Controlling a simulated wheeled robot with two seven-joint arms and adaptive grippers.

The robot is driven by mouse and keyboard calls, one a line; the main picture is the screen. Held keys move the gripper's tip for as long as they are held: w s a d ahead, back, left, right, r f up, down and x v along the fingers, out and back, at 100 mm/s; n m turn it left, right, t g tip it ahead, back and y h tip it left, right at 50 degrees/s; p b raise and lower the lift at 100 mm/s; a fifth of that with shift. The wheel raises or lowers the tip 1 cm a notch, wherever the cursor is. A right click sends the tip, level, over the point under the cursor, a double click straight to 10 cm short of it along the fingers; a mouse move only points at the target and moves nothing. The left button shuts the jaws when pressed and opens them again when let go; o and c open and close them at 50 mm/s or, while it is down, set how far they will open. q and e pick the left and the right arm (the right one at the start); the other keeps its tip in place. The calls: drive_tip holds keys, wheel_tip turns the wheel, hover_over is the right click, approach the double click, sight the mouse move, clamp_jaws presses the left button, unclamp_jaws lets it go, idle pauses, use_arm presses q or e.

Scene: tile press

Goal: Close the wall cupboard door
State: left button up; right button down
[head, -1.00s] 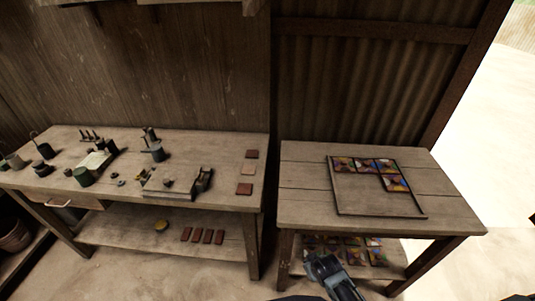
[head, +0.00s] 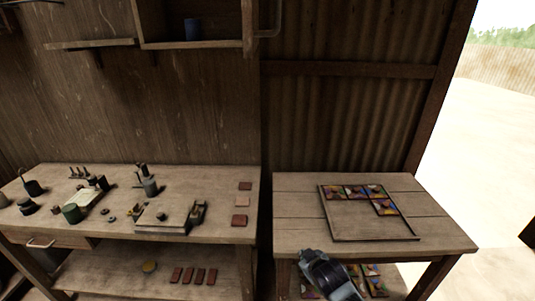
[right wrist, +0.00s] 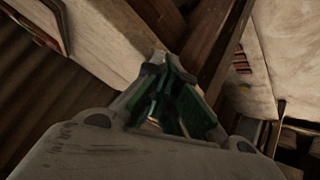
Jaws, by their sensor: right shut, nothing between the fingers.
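The wall cupboard (head: 190,45) is at the top of the head view, cut off by the picture's edge. My right gripper (head: 310,258) is low in the head view, in front of the right table's near edge, far below the cupboard. In the right wrist view its green-padded fingers (right wrist: 172,80) are shut and empty. My left gripper is not in view.
A long workbench (head: 120,225) with tools and tiles stands below the cupboard. The right table (head: 295,225) holds a tile frame (head: 335,228). A small shelf (head: 90,44) is left of the cupboard. The wall between cupboard and bench is clear.

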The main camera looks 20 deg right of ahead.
drive_tip(key=w+d+r+n+t, duration=0.1)
drive_tip(key=w+r+n+t, duration=0.15)
drive_tip(key=w+r, duration=0.45)
drive_tip(key=w+d+r+n+t+y, duration=0.15)
drive_tip(key=w+r+t, duration=0.25)
drive_tip(key=r, duration=0.7)
drive_tip(key=w+d+r+n+t, duration=0.1)
drive_tip(key=w+r+n+t, duration=0.3)
drive_tip(key=r, duration=0.5)
drive_tip(key=s+a+r+n+g+y, duration=0.2)
drive_tip(key=a+r+n+g+y, duration=0.1)
drive_tip(key=r+n+y, duration=1)
drive_tip(key=s+a+r+n+g+y, duration=0.2)
drive_tip(key=r+n+y, duration=0.8)
drive_tip(key=r, duration=0.8)
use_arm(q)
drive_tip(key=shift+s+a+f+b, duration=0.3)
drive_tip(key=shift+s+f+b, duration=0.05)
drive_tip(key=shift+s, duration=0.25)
use_arm(e)
drive_tip(key=s+d+r+n+g+h, duration=0.2)
drive_tip(key=s+r+n+g+h, duration=0.4)
drive_tip(key=s+n+g, duration=0.4)
drive_tip(key=r+n, duration=0.1)
drive_tip(key=n, duration=0.5)
drive_tip(key=shift+s+d+r, duration=0.25)
drive_tip(key=shift+d+r, duration=0.05)
drive_tip(key=shift+d, duration=0.1)
